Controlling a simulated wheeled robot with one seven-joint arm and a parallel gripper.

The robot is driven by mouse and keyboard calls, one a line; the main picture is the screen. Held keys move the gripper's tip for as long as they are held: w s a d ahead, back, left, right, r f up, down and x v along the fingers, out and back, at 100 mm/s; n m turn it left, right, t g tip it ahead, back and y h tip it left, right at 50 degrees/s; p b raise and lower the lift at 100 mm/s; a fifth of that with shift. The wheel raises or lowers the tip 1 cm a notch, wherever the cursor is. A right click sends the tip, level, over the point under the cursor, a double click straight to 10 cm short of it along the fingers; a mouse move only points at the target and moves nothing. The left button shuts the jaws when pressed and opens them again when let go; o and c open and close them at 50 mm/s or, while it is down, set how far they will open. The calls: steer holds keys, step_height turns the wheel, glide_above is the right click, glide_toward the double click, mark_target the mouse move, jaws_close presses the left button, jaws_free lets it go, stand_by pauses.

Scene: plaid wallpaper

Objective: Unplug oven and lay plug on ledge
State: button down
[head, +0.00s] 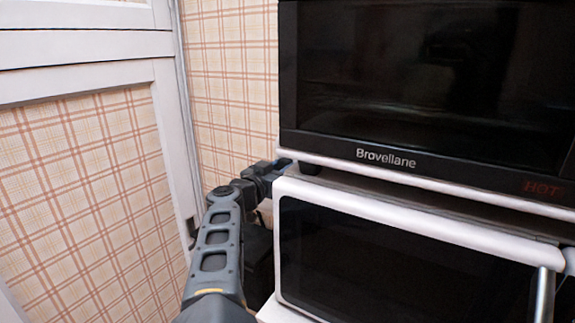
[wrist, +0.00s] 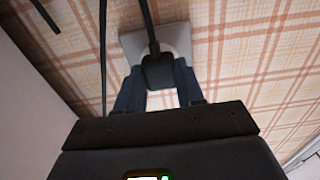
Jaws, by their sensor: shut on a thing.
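The black plug (wrist: 158,72) with its cable sits between the two blue-grey fingers of my gripper (wrist: 159,85), which is shut on it. A white wall socket (wrist: 130,44) is directly behind the plug in the wrist view. I cannot tell whether the plug is fully seated in it. In the head view my gripper (head: 284,163) reaches behind the left side of the ovens, and its tips and the plug are hidden. A black oven marked Brovellane (head: 425,152) stands on a white oven (head: 375,205). I cannot clearly make out the ledge.
Dark cables (wrist: 103,50) hang beside the socket on the plaid wall (wrist: 245,65). A white-framed panel (head: 85,85) stands left of my arm. The gap between it and the ovens is narrow.

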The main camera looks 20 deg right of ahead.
mark_target(280, 165)
steer(key=shift+v, duration=2.4)
steer(key=shift+d, duration=0.1)
steer(key=d+b, duration=0.1)
steer(key=d+r+b, duration=0.1)
steer(key=b, duration=0.1)
steer(key=shift+w+r, duration=0.15)
steer(key=shift+w, duration=0.1)
steer(key=shift+w+d+r+b, duration=0.1)
steer(key=shift+d+r+b, duration=0.1)
steer(key=shift+r+b, duration=0.35)
steer(key=shift+f+b, duration=0.3)
steer(key=shift+f, duration=4.45)
steer(key=shift+f, duration=0.6)
